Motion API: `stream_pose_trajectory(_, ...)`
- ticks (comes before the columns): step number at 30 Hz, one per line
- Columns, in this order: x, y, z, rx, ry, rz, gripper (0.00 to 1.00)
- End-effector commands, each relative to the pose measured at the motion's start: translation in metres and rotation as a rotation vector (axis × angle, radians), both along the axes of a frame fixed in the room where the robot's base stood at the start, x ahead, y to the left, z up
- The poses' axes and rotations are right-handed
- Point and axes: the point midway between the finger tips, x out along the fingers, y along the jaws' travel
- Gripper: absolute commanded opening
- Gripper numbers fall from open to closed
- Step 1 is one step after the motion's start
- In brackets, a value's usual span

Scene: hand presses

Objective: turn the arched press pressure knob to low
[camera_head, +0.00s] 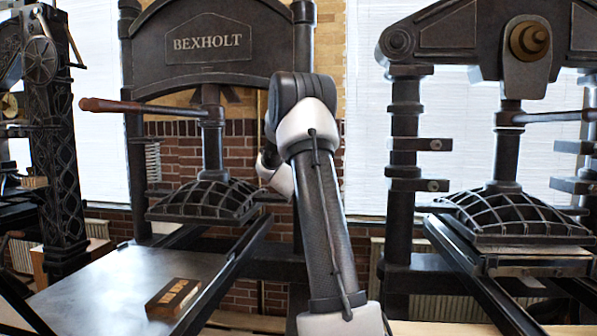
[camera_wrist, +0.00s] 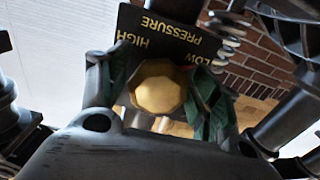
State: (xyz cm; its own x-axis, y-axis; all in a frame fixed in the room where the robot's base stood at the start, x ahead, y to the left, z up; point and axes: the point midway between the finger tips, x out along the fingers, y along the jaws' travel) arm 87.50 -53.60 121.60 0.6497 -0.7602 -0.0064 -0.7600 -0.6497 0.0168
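The arched press (camera_head: 208,45), dark iron with a BEXHOLT plate, stands left of centre in the head view. Its pressure knob is hidden there behind my arm. In the wrist view the faceted brass knob (camera_wrist: 158,87) sits before a dark plate (camera_wrist: 165,35) lettered PRESSURE, HIGH and LOW, upside down in this picture. HIGH is to the left and LOW to the right. No pointer mark on the knob is legible. My gripper (camera_wrist: 157,88) is open, its green-padded fingers close on either side of the knob. Whether they touch it is unclear. The head view hides my fingers.
A wooden-handled bar (camera_head: 150,107) sticks out left from the arched press. A second press (camera_head: 480,40) stands at the right, and another iron press (camera_head: 55,140) at the far left. A small type block (camera_head: 173,297) lies on the grey press bed (camera_head: 95,290).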

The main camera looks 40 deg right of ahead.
Motion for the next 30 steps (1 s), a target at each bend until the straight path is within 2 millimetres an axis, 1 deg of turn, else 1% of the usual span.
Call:
stream_pose_trajectory(9, 0.000, 0.000, 0.003, -0.003, -0.004, 0.000, 0.72)
stream_pose_trajectory(13, -0.005, 0.007, 0.004, -0.003, -0.004, 0.001, 0.72)
stream_pose_trajectory(17, -0.020, 0.025, 0.004, -0.003, -0.004, 0.002, 0.72)
stream_pose_trajectory(24, -0.055, 0.066, 0.003, -0.002, -0.004, 0.002, 0.72)
stream_pose_trajectory(30, -0.074, 0.087, 0.003, -0.002, -0.003, 0.001, 0.72)
